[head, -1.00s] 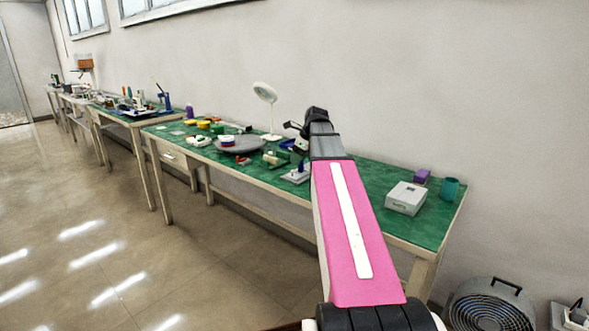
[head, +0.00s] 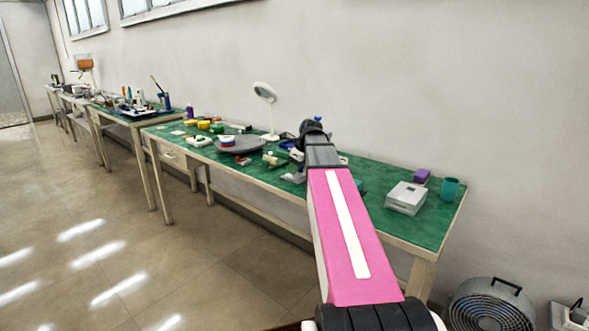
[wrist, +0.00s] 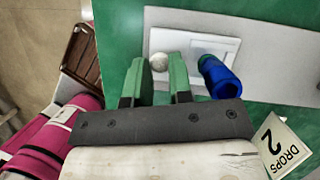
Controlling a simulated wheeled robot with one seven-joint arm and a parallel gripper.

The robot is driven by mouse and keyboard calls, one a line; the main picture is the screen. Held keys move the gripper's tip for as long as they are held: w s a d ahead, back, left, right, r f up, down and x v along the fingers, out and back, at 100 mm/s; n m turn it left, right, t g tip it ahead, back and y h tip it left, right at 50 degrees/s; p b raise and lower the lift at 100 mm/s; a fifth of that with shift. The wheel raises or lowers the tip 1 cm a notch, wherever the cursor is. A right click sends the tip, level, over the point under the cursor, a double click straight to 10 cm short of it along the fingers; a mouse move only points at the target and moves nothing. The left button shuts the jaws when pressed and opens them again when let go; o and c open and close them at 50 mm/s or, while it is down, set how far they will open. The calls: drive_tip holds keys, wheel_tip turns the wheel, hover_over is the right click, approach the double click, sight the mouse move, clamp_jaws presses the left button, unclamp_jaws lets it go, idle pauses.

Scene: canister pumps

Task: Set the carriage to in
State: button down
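In the wrist view, a white plate (wrist: 213,44) lies on a grey sheet on the green table. A blue cylinder (wrist: 218,78) stands on it, to the right of my gripper. A pale round knob (wrist: 160,62) shows at the plate's left end, just beyond and between the fingertips. My gripper (wrist: 163,66) has two green fingers, parted with a gap, and nothing is clearly held between them. I cannot tell which part is the carriage. In the head view my arm hides the gripper and most of this device.
A tag reading "DROPS 2" (wrist: 285,148) is at the lower right in the wrist view. In the head view, a grey disc (head: 240,145) and a white lamp (head: 268,100) stand left of my arm. A white box (head: 406,198) and teal cup (head: 449,189) stand right.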

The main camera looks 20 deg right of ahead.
drive_tip(key=w+d, duration=0.1)
drive_tip(key=d, duration=0.1)
drive_tip(key=w+d, duration=0.3)
drive_tip(key=d, duration=0.1)
drive_tip(key=shift+w+d, duration=0.2)
drive_tip(key=c, duration=1)
unclamp_jaws()
drive_tip(key=shift+s, duration=0.1)
drive_tip(key=shift+r, duration=0.1)
drive_tip(key=v, duration=1)
drive_tip(key=shift+r, duration=0.35)
